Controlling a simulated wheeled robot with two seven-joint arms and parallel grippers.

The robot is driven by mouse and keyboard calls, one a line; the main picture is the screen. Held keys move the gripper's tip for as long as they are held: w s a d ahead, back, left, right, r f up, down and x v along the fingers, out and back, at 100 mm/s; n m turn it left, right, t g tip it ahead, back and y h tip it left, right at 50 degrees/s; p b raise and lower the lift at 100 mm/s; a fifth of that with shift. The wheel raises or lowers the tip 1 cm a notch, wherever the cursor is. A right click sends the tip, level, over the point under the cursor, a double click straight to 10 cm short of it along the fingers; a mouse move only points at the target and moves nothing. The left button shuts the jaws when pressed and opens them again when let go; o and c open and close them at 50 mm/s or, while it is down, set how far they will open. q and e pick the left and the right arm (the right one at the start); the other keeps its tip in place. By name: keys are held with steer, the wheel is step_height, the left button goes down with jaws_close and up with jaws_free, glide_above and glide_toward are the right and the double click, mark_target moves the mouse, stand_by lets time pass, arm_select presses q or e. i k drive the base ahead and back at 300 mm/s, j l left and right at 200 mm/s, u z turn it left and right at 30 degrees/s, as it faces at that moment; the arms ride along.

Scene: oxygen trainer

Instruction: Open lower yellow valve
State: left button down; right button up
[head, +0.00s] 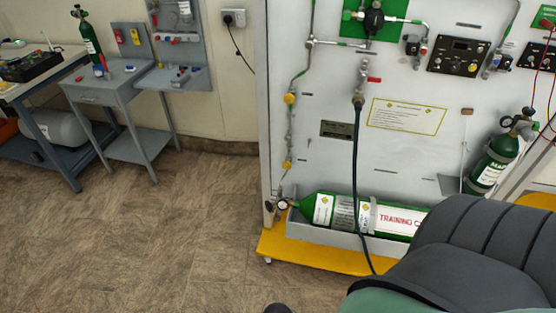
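The lower yellow valve (287,165) is a small yellow fitting on a thin vertical pipe at the left side of the white trainer panel (330,90). The upper yellow valve (289,98) sits above it on the same pipe line. Whether either valve is open or closed is too small to tell. Below the lower valve, a gauge (282,204) sits by the neck of a green training cylinder (322,209). Neither of my grippers can be made out in the head view, and nothing is seen touching the lower valve.
The trainer has a yellow base edge (305,262). A dark hose (355,165) hangs down the panel. A grey side table (105,92) stands at the left. Brown floor (140,240) is open at left.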

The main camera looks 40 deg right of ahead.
mark_target(287, 164)
steer(key=k+l+u, duration=0.2)
steer(key=l, duration=0.35)
steer(key=k+l+u, duration=0.25)
steer(key=l, duration=0.3)
steer(key=k+l+u, duration=0.2)
steer(key=k+l, duration=0.25)
